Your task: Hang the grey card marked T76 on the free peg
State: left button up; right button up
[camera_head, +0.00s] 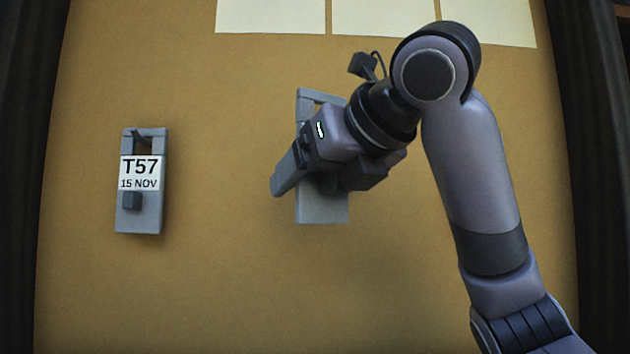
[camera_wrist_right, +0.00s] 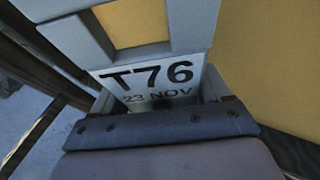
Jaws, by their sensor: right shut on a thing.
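The grey card marked T76 (camera_head: 322,208) is at the middle of the board in the head view, largely hidden behind my right gripper (camera_head: 290,172). The right gripper is shut on it. In the right wrist view the card's label (camera_wrist_right: 152,80) reads T76, 23 NOV, with the card's window opening above it. The free peg is not visible; I cannot tell whether the card's opening is around it. My left gripper is not in view.
Another grey card (camera_head: 140,215), marked T57, 15 NOV, hangs on the board to the left. Pale sheets (camera_head: 383,15) line the board's top. Dark posts (camera_head: 20,180) stand at both sides. The tan board (camera_head: 225,280) is bare below and between the cards.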

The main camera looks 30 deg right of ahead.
jog(key=w+d+p, duration=0.1)
jog(key=w+d, duration=0.3)
jog(key=w, duration=0.2)
jog(key=shift+d+f, duration=0.2)
jog(key=shift+d, duration=0.05)
dwell(0.8)
jog(key=shift+w+f, duration=0.15)
dwell(0.5)
jog(key=o, duration=1.2)
jog(key=shift+c, duration=0.2)
jog(key=a+v, duration=0.1)
jog(key=v, duration=0.7)
jog(key=shift+b, duration=0.35)
